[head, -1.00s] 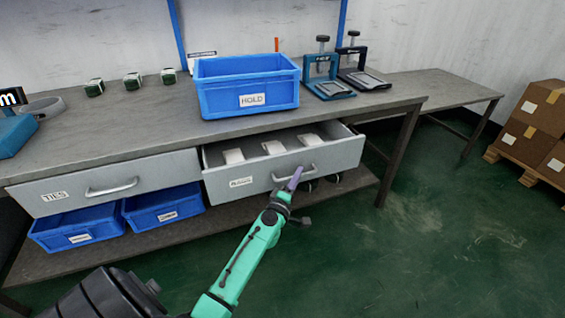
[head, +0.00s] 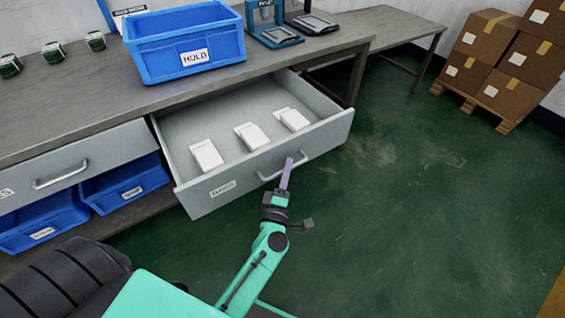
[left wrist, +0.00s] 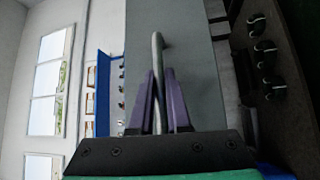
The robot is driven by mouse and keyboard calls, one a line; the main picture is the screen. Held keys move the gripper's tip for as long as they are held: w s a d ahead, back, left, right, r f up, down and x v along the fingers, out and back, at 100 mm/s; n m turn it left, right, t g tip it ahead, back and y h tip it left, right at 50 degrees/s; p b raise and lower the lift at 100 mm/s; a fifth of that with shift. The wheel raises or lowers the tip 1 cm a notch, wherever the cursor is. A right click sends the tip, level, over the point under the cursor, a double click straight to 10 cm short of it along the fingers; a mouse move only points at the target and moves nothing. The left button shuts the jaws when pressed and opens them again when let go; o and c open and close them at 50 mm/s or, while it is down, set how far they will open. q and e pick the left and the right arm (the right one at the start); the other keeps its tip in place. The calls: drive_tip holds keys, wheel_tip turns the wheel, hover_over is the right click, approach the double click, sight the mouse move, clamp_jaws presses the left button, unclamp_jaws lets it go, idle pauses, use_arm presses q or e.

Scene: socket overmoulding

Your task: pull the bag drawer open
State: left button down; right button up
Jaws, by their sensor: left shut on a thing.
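The bag drawer (head: 225,196) is pulled out from under the bench, and several white packs (head: 250,136) lie in it. Its front carries a label and a bar handle (head: 305,158). My left gripper (head: 287,174) is at the handle, with its purple fingers against it. In the left wrist view the handle (left wrist: 158,70) runs between the two fingers of the gripper (left wrist: 160,100), which is shut on it. My right gripper does not show.
A blue HOLD bin (head: 190,50) stands on the bench (head: 60,95) above the drawer. A second drawer (head: 90,160) to the left is shut. Blue bins (head: 125,185) sit below it. Cartons (head: 500,60) stand on a pallet at the back right. The green floor (head: 420,190) is clear.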

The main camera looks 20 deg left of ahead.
use_arm(q)
drive_tip(key=shift+f, duration=0.1)
drive_tip(key=c, duration=0.9)
unclamp_jaws()
drive_tip(key=b+v, duration=0.1)
drive_tip(key=v, duration=1.3)
drive_tip(key=shift+s, duration=0.3)
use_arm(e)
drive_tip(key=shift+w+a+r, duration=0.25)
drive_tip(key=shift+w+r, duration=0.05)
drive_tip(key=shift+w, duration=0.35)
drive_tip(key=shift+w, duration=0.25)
